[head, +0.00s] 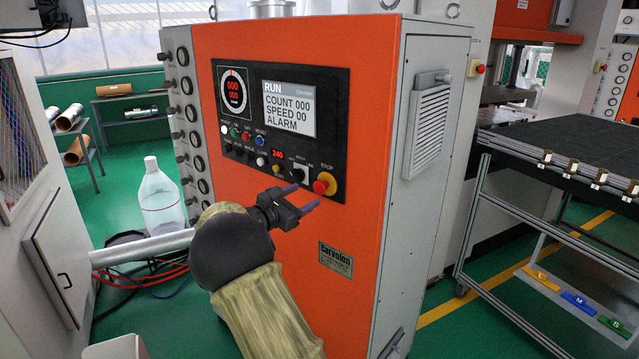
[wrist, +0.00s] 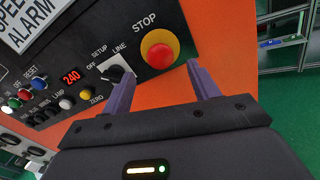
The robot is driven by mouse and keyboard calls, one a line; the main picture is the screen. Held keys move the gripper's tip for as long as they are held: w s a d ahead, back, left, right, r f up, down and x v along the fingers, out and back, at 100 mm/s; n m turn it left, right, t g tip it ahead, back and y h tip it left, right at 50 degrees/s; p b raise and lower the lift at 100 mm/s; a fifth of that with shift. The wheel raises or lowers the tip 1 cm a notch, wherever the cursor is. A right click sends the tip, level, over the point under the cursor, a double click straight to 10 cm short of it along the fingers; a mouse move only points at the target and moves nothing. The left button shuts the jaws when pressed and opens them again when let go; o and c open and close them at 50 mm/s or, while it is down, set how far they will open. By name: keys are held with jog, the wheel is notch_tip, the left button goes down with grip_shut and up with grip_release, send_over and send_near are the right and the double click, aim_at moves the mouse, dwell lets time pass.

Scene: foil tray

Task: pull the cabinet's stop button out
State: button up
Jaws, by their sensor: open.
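The cabinet (head: 290,40) is orange with a black control panel (head: 235,130) on its front. The stop button is a red mushroom knob on a yellow base at the panel's lower right, under the word STOP; it shows in the head view (head: 321,186) and in the wrist view (wrist: 160,54). My gripper (head: 310,197) is open and empty, just in front of the panel's lower edge. In the wrist view its two purple fingers (wrist: 158,85) point toward the panel, with the button just beyond and between their tips. The fingers look apart from the button. How far the button stands out is hard to tell.
A setup/line selector (wrist: 117,74) sits left of the button, with several small coloured buttons and a red "240" display (wrist: 71,77) beyond it. A dark table (head: 560,150) stands to the right. A clear bottle (head: 160,200) stands left of the cabinet.

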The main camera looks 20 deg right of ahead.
aim_at(318, 188)
jog(key=p+x, duration=0.2)
jog(key=x, duration=0.5)
jog(key=shift+w+d+p, duration=0.2)
jog(key=shift+d+p, duration=0.1)
jog(key=shift+d, duration=0.05)
jog(key=shift+a, duration=0.1)
grip_shut()
jog(key=shift+s+a+f+b, duration=0.1)
jog(key=shift+a+f+b, duration=0.1)
jog(key=shift+b, duration=0.25)
jog(key=shift+s+a+r+b, duration=0.1)
jog(key=shift+s+a+b, duration=0.1)
jog(key=shift+a+b, duration=0.25)
grip_release()
jog(key=shift+r, duration=0.1)
